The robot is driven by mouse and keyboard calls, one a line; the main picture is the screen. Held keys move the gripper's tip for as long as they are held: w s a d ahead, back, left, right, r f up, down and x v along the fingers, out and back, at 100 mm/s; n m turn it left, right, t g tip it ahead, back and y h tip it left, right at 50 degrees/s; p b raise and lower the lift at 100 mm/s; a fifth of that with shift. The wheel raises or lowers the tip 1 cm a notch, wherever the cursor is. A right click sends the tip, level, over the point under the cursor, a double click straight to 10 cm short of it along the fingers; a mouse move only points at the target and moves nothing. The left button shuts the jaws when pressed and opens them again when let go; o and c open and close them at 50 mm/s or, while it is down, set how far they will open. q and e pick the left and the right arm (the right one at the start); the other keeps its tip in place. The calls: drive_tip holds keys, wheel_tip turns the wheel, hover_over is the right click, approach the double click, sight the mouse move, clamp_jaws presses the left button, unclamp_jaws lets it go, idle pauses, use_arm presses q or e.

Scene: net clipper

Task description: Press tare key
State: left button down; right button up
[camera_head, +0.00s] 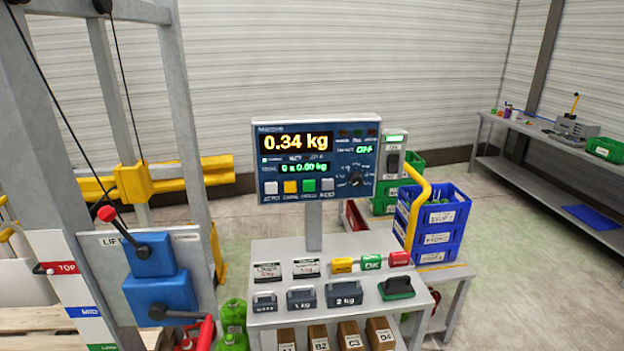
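The scale's display panel (316,160) stands on a grey post above a grey bench. Its screen (296,142) reads 0.34 kg, with a smaller green line reading 0 x 0.00 kg below. The small labels under the keys are too blurred to read surely, so I cannot tell for certain which is tare. A round knob (355,179) sits to their right. Neither gripper is in view.
The grey bench (270,247) holds weights, including a 2 kg block (346,295), and coloured tags. A lift frame with a red-knobbed lever (108,214) stands left. Blue crates (436,225) stand right, beside a yellow curved bar (416,190). The space before the panel is clear.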

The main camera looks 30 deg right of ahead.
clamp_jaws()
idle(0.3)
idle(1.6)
